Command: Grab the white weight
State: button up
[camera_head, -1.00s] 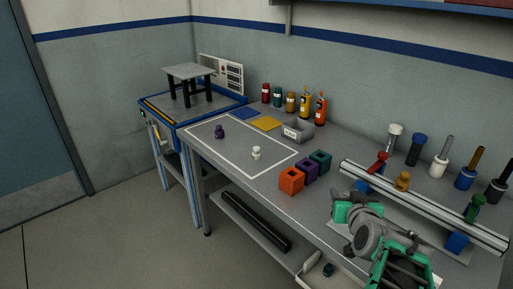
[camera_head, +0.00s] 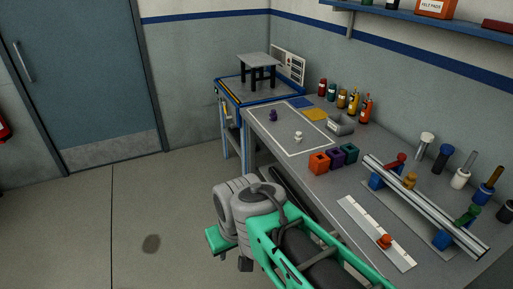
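The white weight (camera_head: 298,136) is a small upright piece on the bench, inside a white outlined rectangle. A similar purple weight (camera_head: 273,116) stands farther back inside the same outline. My green and grey arm fills the lower middle of the view, in front of the bench's near edge. Its grey joints show, but no gripper fingers can be made out. The white weight stands free, with clear space between it and my arm.
Orange (camera_head: 319,162), purple (camera_head: 336,158) and teal (camera_head: 350,153) open blocks stand right of the outline. A grey bin (camera_head: 341,125) and several bottles stand behind. A metal rail (camera_head: 425,203) with handled tools and a white strip (camera_head: 362,226) lie at right. Open floor is at left.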

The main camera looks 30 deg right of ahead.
aim_at(297, 138)
jog(key=u, duration=0.8)
jog(key=i, duration=2)
jog(key=z, duration=0.75)
jog(key=i, duration=0.8)
jog(key=z, duration=1.2)
jog(key=i, duration=0.4)
jog(key=z, duration=0.35)
